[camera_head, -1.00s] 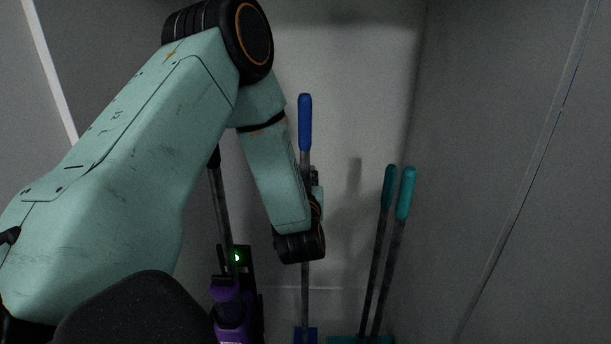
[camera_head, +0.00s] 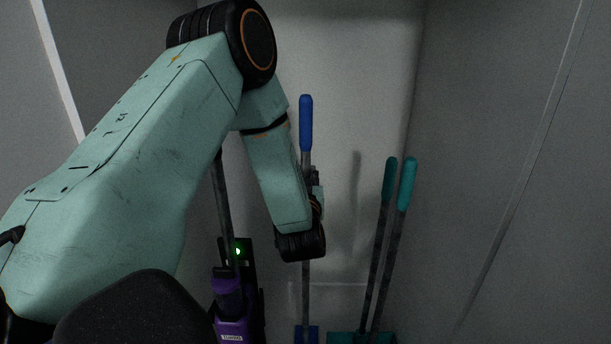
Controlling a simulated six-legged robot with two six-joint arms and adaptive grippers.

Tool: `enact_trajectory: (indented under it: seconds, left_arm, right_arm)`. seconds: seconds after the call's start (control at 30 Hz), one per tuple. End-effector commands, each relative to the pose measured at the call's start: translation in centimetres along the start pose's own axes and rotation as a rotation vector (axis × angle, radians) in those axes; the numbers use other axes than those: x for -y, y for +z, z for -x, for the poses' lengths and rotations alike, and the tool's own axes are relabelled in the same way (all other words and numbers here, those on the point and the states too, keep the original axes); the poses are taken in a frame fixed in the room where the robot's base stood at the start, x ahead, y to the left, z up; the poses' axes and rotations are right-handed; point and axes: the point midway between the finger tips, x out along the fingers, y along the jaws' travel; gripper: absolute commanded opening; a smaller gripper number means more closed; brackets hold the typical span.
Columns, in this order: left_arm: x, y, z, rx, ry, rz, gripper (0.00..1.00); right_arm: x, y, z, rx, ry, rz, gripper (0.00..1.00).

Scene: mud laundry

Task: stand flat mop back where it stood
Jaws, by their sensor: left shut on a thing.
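The flat mop (camera_head: 306,124) has a blue grip on a thin grey pole and stands upright near the middle of the head view. A blue piece at its foot shows at the bottom edge, mostly cut off. My left gripper (camera_head: 316,185) is at the pole just below the blue grip, shut on it. My wrist hides part of the fingers and of the pole. My right gripper is not in view.
Two teal-handled tools (camera_head: 406,186) lean to the right of the mop, with a teal base at the bottom edge. A purple vacuum (camera_head: 229,300) with a green light stands to the left. Grey walls (camera_head: 480,150) close in on both sides.

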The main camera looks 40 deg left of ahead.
Motion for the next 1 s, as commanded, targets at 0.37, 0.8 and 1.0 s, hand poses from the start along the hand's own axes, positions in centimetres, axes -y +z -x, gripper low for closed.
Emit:
enact_trajectory:
  seconds: [0.37, 0.8, 1.0]
  left_arm:
    - [-0.02, 0.13, -0.1, -0.004, 0.0, 0.001, 0.0]
    - [-0.02, 0.4, -0.03, -0.004, 0.0, 0.001, 0.0]
    - [-0.02, 0.39, -0.03, -0.003, 0.0, 0.001, 0.25]
  right_arm:
    - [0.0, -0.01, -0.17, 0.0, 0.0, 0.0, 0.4]
    - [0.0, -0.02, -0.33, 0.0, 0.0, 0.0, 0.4]
    - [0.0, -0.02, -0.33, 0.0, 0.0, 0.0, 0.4]
